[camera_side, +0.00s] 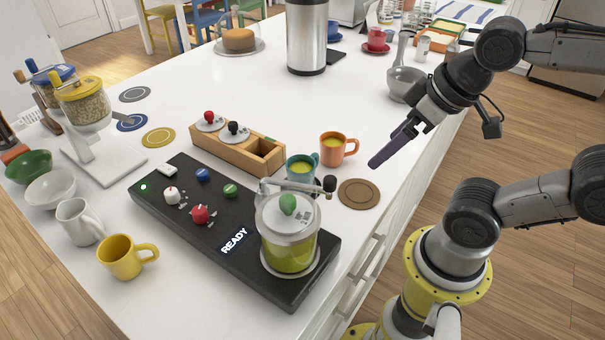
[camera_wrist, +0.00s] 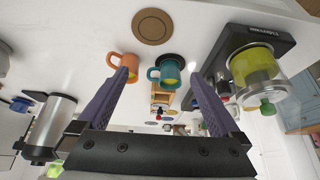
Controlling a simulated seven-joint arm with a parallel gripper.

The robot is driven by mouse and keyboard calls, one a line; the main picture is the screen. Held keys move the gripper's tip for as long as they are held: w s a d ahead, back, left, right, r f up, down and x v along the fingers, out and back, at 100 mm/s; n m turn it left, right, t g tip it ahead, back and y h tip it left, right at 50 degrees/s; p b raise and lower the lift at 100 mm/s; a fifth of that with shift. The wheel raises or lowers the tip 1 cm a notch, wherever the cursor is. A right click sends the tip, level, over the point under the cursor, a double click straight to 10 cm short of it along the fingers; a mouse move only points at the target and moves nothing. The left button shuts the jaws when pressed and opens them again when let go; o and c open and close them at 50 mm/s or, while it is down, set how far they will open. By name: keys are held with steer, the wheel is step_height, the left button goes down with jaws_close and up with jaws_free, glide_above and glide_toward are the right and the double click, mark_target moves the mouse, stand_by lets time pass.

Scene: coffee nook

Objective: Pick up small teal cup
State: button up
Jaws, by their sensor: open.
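The small teal cup (camera_side: 301,169) stands behind the glass jar on the black machine in the side view, partly hidden by the jar's lid and lever. In the wrist view the teal cup (camera_wrist: 168,74) shows between and beyond my fingers, its handle toward the left. An orange cup (camera_side: 338,148) with yellow-green contents stands just right of it; it also shows in the wrist view (camera_wrist: 122,66). My gripper (camera_side: 394,146) is open and empty, in the air to the right of both cups; its purple fingers frame the wrist view (camera_wrist: 158,100).
The black machine (camera_side: 180,220) with the glass jar (camera_side: 289,235) stands close in front of the teal cup. A wooden box (camera_side: 240,149) is behind-left. A brown coaster (camera_side: 358,193) lies near the counter edge. A yellow mug (camera_side: 124,258) stands at the front left.

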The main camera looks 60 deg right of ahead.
step_height(320, 180, up, 3)
steer(key=m+g, duration=0.5)
steer(key=m, duration=1.3)
glide_above(303, 168)
steer(key=a, duration=0.1)
steer(key=shift+g, duration=0.3)
steer(key=f, duration=0.9)
steer(key=shift+s+a+f, duration=0.1)
steer(key=shift+s+a, duration=0.1)
steer(key=shift+s, duration=0.05)
steer(key=shift+s+f, duration=0.15)
steer(key=shift+f, duration=1.3)
steer(key=shift+s+f, duration=0.1)
steer(key=shift+f, duration=1.35)
steer(key=shift+c, duration=0.2)
